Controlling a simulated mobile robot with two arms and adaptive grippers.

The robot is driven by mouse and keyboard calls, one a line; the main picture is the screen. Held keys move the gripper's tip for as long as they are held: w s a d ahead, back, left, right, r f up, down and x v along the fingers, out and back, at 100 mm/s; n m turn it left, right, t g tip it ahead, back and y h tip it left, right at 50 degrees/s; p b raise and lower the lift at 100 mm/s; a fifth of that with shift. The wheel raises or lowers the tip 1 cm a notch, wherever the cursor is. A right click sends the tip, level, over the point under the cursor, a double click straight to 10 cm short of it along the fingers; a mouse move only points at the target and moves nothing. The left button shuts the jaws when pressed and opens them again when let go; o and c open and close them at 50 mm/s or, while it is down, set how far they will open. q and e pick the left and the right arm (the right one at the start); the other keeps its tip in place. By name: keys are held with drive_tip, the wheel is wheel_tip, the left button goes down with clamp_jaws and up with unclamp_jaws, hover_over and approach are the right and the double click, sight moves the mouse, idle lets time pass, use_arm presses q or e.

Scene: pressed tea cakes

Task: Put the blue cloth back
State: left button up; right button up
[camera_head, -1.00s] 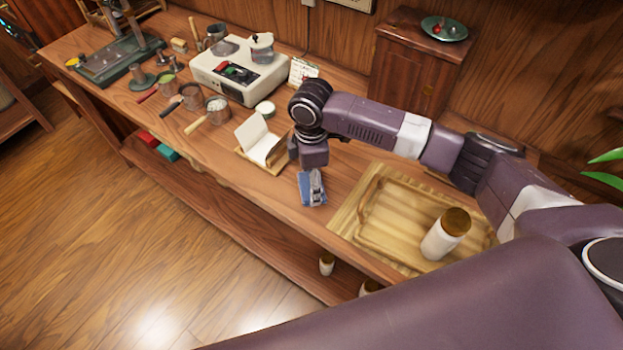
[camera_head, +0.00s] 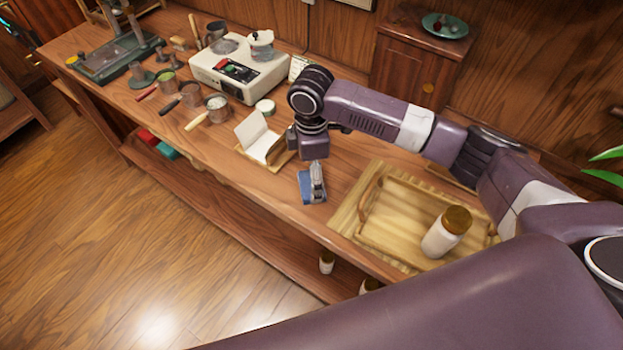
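The blue cloth (camera_head: 307,195) lies on the wooden counter near its front edge, between the open booklet and the wooden tray. My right gripper (camera_head: 317,196) points down at the cloth and covers part of it. Its fingertips are at or just over the cloth. The fingers are too small and overlapped to tell whether they are open or shut on it. My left gripper is not in view.
The wooden tray (camera_head: 400,193) on a slatted mat holds a white jar with a brown lid (camera_head: 443,235). An open booklet (camera_head: 262,145) lies left of the cloth. Red (camera_head: 145,137) and teal (camera_head: 167,152) folded items lie on the lower shelf (camera_head: 215,199).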

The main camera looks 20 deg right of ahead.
wheel_tip(320, 180, up, 10)
drive_tip(key=b, duration=0.1)
drive_tip(key=shift+b, duration=0.35)
